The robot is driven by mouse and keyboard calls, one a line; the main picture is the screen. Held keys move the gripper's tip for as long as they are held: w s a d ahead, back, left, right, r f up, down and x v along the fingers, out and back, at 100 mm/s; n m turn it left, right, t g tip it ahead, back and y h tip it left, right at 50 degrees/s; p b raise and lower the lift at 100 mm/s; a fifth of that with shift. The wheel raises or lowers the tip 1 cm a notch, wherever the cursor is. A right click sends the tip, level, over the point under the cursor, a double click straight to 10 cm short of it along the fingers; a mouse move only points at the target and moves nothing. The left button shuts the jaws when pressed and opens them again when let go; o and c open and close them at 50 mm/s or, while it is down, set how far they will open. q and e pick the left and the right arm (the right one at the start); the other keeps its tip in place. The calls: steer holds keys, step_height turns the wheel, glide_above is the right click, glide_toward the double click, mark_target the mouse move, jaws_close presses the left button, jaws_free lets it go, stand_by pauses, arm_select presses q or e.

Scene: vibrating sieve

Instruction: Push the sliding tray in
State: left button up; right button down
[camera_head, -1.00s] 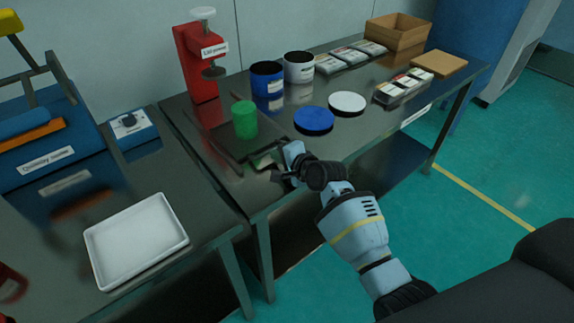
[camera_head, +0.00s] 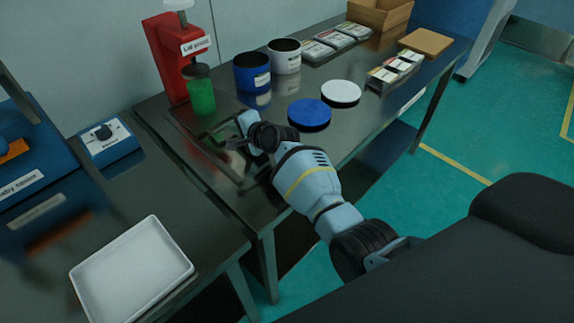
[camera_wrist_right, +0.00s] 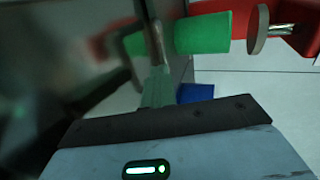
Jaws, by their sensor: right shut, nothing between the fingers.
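The green jar (camera_head: 201,94) stands upright on the dark sliding tray (camera_head: 214,130), at the red lid press (camera_head: 176,52). Its top is just below the press's round pad, and I cannot tell whether they touch. The jar (camera_wrist_right: 205,33) and the press pad (camera_wrist_right: 258,30) also show in the right wrist view, with a gap between them there. My right gripper (camera_head: 236,143) is shut and empty at the tray's front edge, on the side away from the press. Contact with the tray is hard to tell. My left gripper is not in view.
A blue pot (camera_head: 251,72) and a white pot (camera_head: 284,56) stand right of the press. A blue lid (camera_head: 309,113) and a white lid (camera_head: 341,92) lie near my right arm. A white tray (camera_head: 132,268) lies on the left table.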

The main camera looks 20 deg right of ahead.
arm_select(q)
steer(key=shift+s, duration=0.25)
arm_select(e)
steer(key=shift+r, duration=0.1)
steer(key=shift+s+r, duration=0.15)
steer(key=shift+r, duration=0.05)
steer(key=p+v, duration=0.2)
steer(key=v, duration=0.3)
steer(key=shift+s+d+r, duration=0.1)
steer(key=shift+s+d, duration=0.1)
steer(key=shift+s, duration=0.1)
steer(key=shift+s+d+r, duration=0.1)
steer(key=shift+s+d, duration=0.05)
steer(key=shift+s, duration=0.15)
steer(key=shift+s+d+p, duration=0.15)
steer(key=shift+s+p, duration=0.15)
steer(key=shift+s, duration=0.2)
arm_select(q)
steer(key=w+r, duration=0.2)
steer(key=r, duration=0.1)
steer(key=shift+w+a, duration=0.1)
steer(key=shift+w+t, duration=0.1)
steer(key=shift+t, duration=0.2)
